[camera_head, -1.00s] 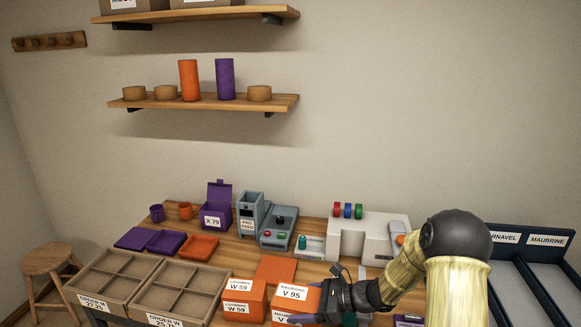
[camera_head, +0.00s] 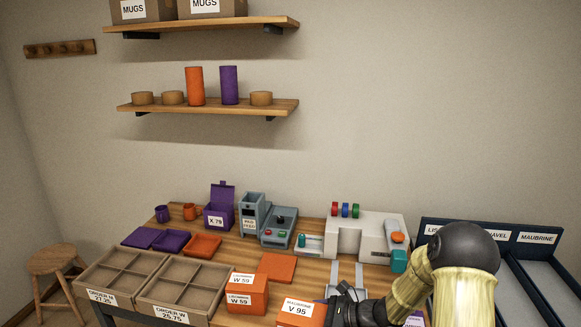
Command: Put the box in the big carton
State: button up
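An orange box labelled V 95 (camera_head: 298,313) is at the bottom edge of the head view, partly cut off. My gripper (camera_head: 336,308) is at its right end and moves together with it, shut on it. The fingertips are hidden or out of frame. Two open brown cartons with compartments stand side by side at the lower left: the ORDER M carton (camera_head: 100,296) and, right of it, the ORDER W carton (camera_head: 170,316). Their visible compartments look empty. Which is the big carton I cannot tell.
An orange box labelled W 59 (camera_head: 238,300) stands between the ORDER W carton and the held box. A flat orange piece (camera_head: 277,267) lies behind it. Grey machines (camera_head: 280,228) and a white press (camera_head: 365,238) line the back; dark-edged bins (camera_head: 535,238) are at right.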

jog(key=s+d+f+m+t+h, duration=0.1)
jog(key=s+d+f+m+t, duration=0.1)
jog(key=d+f, duration=0.3)
jog(key=s+d+f+m+t+h, duration=0.1)
jog(key=s+d+f+t, duration=0.1)
jog(key=s+d+f, duration=0.2)
notch_tip(320, 180, down, 3)
jog(key=shift+s+d+f+m+p, duration=0.1)
jog(key=shift+s+d+m+p, duration=0.25)
jog(key=shift+d, duration=0.3)
jog(key=shift+w+a, duration=0.1)
